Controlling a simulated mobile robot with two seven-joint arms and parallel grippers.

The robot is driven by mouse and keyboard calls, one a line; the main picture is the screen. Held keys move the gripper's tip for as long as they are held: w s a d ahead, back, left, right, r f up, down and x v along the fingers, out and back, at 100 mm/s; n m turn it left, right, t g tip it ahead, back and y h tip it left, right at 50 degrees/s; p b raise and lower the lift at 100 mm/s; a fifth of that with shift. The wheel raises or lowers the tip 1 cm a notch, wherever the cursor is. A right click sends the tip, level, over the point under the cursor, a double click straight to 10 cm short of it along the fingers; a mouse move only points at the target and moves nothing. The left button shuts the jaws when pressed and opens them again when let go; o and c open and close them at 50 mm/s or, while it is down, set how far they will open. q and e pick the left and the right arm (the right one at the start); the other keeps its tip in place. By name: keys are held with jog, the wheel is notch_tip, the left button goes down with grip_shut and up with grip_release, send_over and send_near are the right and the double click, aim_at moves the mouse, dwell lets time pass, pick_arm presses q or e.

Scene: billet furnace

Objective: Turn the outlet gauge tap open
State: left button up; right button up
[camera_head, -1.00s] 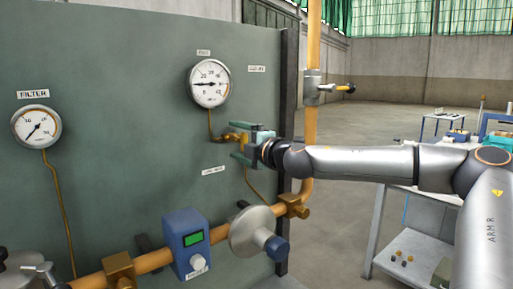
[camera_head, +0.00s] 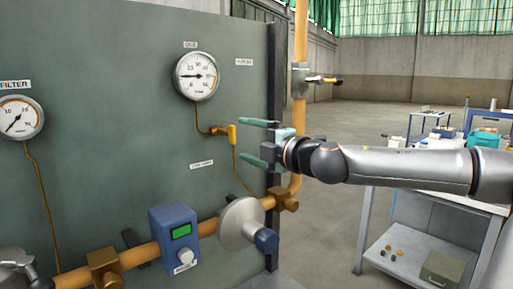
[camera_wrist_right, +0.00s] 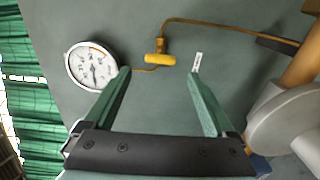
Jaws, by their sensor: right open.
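The outlet gauge tap is a small brass tap with a yellow handle (camera_head: 232,134) on the thin line below the round white gauge (camera_head: 196,75). The handle looks roughly upright in the head view. In the right wrist view the yellow handle (camera_wrist_right: 160,59) lies crosswise, beyond the gap between the fingertips. My right gripper (camera_head: 248,141) is open and empty, just right of the tap, its green fingers pointing at it. In the right wrist view my right gripper (camera_wrist_right: 159,74) shows clear space between its fingers. My left gripper is not in view.
A filter gauge (camera_head: 20,117) hangs at left on the green panel (camera_head: 110,150). Below, an orange pipe carries a blue box (camera_head: 178,238) and a grey disc-shaped part (camera_head: 240,224). A workbench stands at right.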

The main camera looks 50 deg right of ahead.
jog(key=shift+s+a+b, duration=0.15)
jog(key=shift+s+b, duration=0.15)
jog(key=shift+s, duration=1)
